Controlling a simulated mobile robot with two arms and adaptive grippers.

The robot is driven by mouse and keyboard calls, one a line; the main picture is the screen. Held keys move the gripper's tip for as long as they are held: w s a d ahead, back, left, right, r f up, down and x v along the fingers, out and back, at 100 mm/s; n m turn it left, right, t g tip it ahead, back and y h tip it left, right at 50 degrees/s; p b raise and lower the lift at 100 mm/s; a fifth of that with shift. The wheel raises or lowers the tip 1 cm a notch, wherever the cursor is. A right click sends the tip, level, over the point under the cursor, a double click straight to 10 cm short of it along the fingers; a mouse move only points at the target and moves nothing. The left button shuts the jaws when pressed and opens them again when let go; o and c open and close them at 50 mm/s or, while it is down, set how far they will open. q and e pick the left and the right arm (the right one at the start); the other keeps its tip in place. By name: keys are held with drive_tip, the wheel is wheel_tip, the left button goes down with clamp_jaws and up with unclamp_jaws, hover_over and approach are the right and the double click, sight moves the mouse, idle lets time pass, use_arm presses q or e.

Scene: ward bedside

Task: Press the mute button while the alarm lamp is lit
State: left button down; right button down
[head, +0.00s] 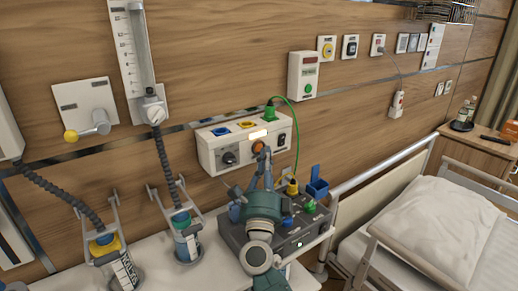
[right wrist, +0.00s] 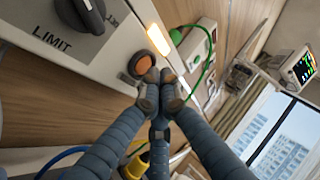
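A white wall box (head: 209,151) carries the orange mute button (head: 258,146) on its front, with the alarm lamp (head: 261,134) just above it. The lamp glows bright pale yellow, so it is lit. In the right wrist view the lit lamp (right wrist: 158,40) and the round orange button (right wrist: 140,64) both show. My right gripper (head: 265,151) is shut and empty, fingertips together (right wrist: 160,84) right at the button. The fingertips overlap the button's edge in the picture; I cannot tell whether they touch it. My left gripper is not in view.
A dark knob (head: 229,158) sits left on the wall box. A grey device (head: 232,232) with coloured plugs stands on the shelf below my right arm. A green cable (head: 297,130) hangs right of the button. The bed (head: 393,241) is at the right.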

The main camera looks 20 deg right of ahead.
drive_tip(key=shift+w+a, duration=0.1)
drive_tip(key=shift+w, duration=0.15)
drive_tip(key=shift+w+a, duration=0.1)
drive_tip(key=shift+w, duration=0.2)
idle(0.7)
drive_tip(key=shift+s, duration=0.1)
drive_tip(key=shift+s+d, duration=0.25)
drive_tip(key=shift+s, duration=0.4)
drive_tip(key=s, duration=0.1)
drive_tip(key=s+d+p, duration=0.1)
drive_tip(key=s, duration=0.1)
drive_tip(key=s+p, duration=0.1)
drive_tip(key=shift+s+d, duration=0.3)
drive_tip(key=shift+d, duration=0.05)
idle(0.5)
